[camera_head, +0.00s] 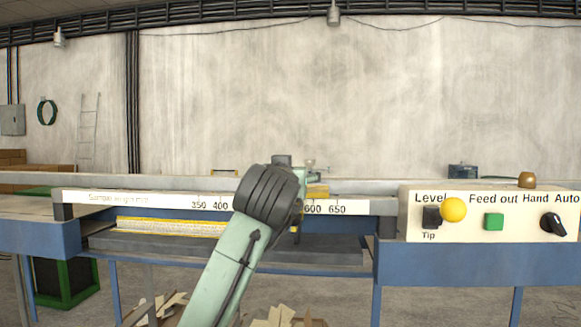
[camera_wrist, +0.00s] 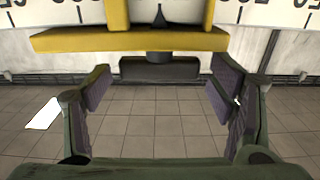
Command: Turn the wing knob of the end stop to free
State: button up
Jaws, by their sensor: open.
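The end stop (camera_wrist: 68,41) is a yellow block on the scale rail, near the top of the wrist view. In the head view a small yellow part of the end stop (camera_head: 318,190) shows beside my arm, above the 600 mark. A dark wing knob (camera_wrist: 160,70), a wide bar on a short round stem, sits at the block's near side. My gripper (camera_wrist: 160,86) is open, with its two padded fingers left and right of the knob and clear gaps on both sides. Nothing is between the pads. My arm hides the knob in the head view.
The white scale rail (camera_head: 130,199) runs across the bench, with numbers up to 650 visible. A control panel (camera_head: 475,228) with a yellow knob, green button and black switch stands at the right. Cardboard scraps (camera_head: 285,318) lie below. Clear tiled floor shows beyond my fingers.

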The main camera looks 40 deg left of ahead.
jog(key=shift+w+a, duration=0.3)
jog(key=shift+w, duration=0.15)
jog(key=c, duration=1.2)
